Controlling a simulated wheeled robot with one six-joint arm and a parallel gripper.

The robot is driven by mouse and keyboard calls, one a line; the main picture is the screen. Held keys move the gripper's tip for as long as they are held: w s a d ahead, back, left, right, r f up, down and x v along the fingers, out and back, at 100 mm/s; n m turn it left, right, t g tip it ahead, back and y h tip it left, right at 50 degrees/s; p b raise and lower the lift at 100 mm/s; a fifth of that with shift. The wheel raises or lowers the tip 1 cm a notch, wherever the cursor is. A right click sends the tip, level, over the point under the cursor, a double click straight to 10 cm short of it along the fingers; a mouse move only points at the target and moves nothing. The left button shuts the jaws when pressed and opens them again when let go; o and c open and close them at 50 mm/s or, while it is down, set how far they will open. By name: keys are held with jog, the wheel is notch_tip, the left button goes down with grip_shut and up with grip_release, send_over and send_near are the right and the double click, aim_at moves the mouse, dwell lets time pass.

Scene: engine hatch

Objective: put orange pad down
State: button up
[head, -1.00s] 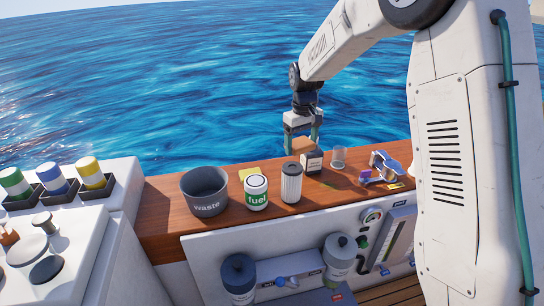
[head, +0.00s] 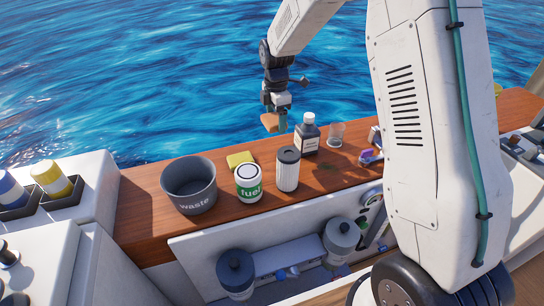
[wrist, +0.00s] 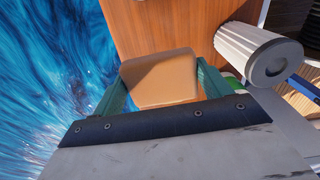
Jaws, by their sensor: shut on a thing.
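The orange pad (head: 270,122) is held between the fingers of my gripper (head: 277,120). In the head view it hangs at the sea-side edge of the wooden counter (head: 225,205), behind the white filter and left of the dark bottle. It seems to be above the counter, but I cannot tell the exact gap. In the wrist view the pad (wrist: 160,78) sits flat-faced between the two green fingers, with bare wood and open water beyond it.
A grey waste bin (head: 190,185), yellow sponge (head: 240,159), fuel can (head: 248,183), white filter (head: 288,170), dark bottle (head: 307,135) and clear jar (head: 336,134) stand along the counter. Water lies past its far edge. Bare wood shows between sponge and bottle.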

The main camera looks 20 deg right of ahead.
aim_at(273, 119)
jog(key=n, duration=0.1)
jog(key=f+n, duration=0.1)
jog(key=n, duration=0.2)
jog(key=shift+s+a+f+n, duration=0.1)
jog(key=shift+a+f+n, duration=0.2)
jog(key=shift+f, duration=0.05)
jog(key=n, duration=0.1)
jog(key=f+n, duration=0.1)
jog(key=n, duration=0.1)
jog(key=shift+a+f, duration=0.1)
jog(key=shift+a, duration=0.1)
jog(key=shift+n, duration=0.3)
notch_tip(273, 119, down, 10)
jog(key=shift+r, duration=0.1)
jog(key=shift+f, duration=0.2)
jog(key=o, duration=1)
jog(key=shift+s, duration=0.1)
